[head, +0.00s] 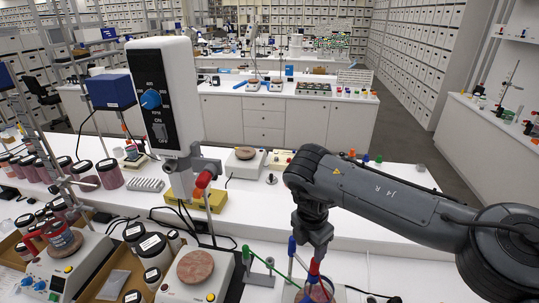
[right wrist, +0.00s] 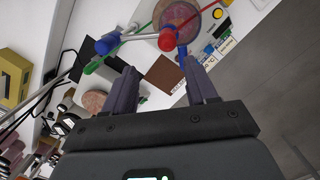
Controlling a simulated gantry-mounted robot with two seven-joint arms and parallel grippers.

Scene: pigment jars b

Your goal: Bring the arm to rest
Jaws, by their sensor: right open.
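My right arm (head: 375,195) reaches in from the right over the white bench. Its gripper (head: 312,238) points down above a stand with red, blue and green rods (head: 314,272); its fingertips are hard to make out there. In the right wrist view the right gripper (right wrist: 160,82) is open, with nothing seen between its two fingers. The coloured rods (right wrist: 165,40) lie just beyond the fingers, and a blue tip shows close by the right-hand finger; I cannot tell whether they touch. My left gripper is not in view.
A hotplate with a round reddish plate (head: 195,267) stands left of the gripper. Farther left are several pigment jars (head: 110,174) and a tall overhead stirrer (head: 167,95). A white device (head: 245,162) stands behind. Bare bench (head: 345,235) shows under my arm.

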